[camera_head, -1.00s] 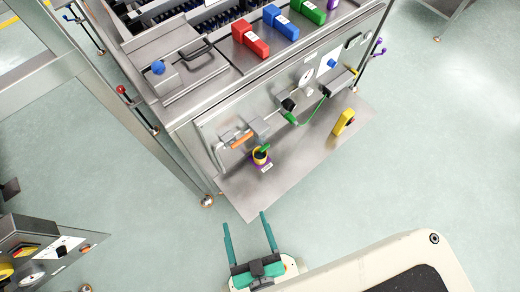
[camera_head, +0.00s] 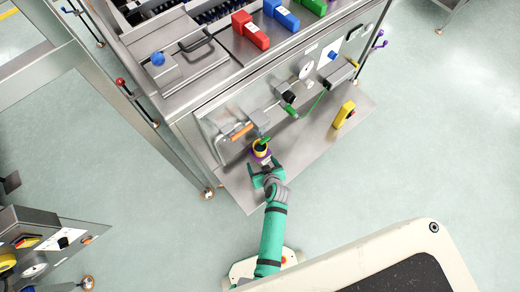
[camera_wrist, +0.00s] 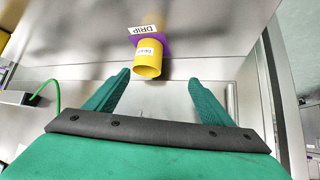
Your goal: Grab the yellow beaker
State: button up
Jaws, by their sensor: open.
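The metal shelf (camera_head: 300,143) also holds a yellow block (camera_head: 344,113) at the right. An orange handle (camera_head: 242,131) and a green valve handle (camera_head: 291,111) stick out from the panel above. Red (camera_head: 250,30) and blue (camera_head: 281,13) blocks sit on the machine top. The right floor is clear.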

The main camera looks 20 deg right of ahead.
jog(key=y, duration=0.1)
send_near(257, 143)
jog(key=shift+s+f+x, duration=0.1)
jog(key=shift+x, duration=1.55)
jog(key=shift+s+f+x, duration=0.1)
jog(key=shift+f+x, duration=0.05)
jog(key=shift+x, duration=1.5)
jog(key=shift+s, duration=0.1)
jog(key=shift+d, duration=0.1)
jog(key=c, duration=1.2)
jog(key=shift+r, duration=0.25)
